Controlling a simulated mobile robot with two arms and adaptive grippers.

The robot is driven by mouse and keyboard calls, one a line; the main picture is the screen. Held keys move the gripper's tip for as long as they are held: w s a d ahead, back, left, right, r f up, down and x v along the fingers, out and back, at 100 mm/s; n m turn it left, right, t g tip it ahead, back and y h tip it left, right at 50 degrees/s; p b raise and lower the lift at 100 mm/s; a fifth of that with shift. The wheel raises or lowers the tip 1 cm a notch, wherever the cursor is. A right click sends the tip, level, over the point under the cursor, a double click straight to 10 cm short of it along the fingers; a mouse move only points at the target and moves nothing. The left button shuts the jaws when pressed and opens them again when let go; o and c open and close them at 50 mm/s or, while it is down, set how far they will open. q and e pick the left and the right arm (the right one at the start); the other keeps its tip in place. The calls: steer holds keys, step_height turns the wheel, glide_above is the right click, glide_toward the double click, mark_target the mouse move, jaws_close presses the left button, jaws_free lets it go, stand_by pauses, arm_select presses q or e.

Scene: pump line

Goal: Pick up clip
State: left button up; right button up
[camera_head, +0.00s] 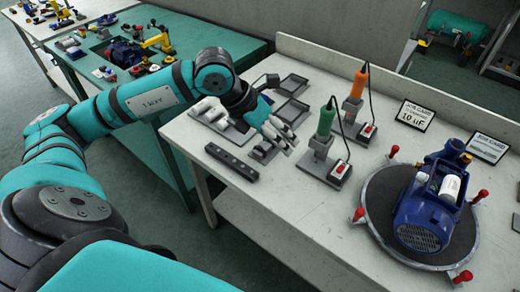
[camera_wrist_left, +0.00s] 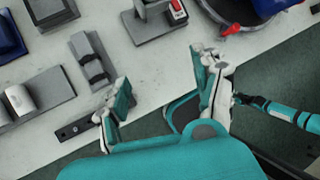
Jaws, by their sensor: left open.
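My left gripper (camera_head: 281,136) is open over the near edge of the white bench; its spread fingers (camera_wrist_left: 160,78) have nothing between them in the wrist view. A grey block with black bands across it (camera_wrist_left: 94,64), which may hold the clip, lies beyond the fingertips at upper left. In the head view this block (camera_head: 263,151) is beside the gripper and partly covered by it. I cannot make out the clip's exact shape. A teal arm, apparently my right, shows at the right of the wrist view; its dark end (camera_wrist_left: 246,101) is too small to read.
A black bar with holes (camera_head: 231,161) lies at the bench edge. Green (camera_head: 326,120) and orange (camera_head: 359,84) handled tools stand on bases with red switches. A blue pump (camera_head: 424,220) sits on a round turntable. Open trays (camera_head: 294,84) lie behind the gripper. Bare bench lies in front of the tools.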

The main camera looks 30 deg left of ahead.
arm_select(q)
steer(key=a+n+y, duration=0.1)
steer(key=a+y, duration=0.3)
steer(key=a, duration=0.5)
steer(key=p, duration=0.2)
glide_above(261, 147)
steer(key=s, duration=0.2)
steer(key=f, duration=0.9)
steer(key=shift+a+f, duration=0.2)
steer(key=shift+a, duration=0.15)
steer(key=shift+w+f, duration=0.15)
steer(key=shift+f, duration=0.3)
steer(key=shift+w+d+f+p, duration=0.1)
steer(key=shift+f+p, duration=0.2)
steer(key=shift+p, duration=0.05)
steer(key=p+x, duration=0.1)
steer(key=x, duration=0.2)
steer(key=shift+w+d+f, duration=0.15)
steer(key=shift+f, duration=0.15)
steer(key=shift+w+f, duration=0.15)
steer(key=shift+f, duration=0.2)
steer(key=shift+c, duration=0.2)
steer(key=c, duration=0.8)
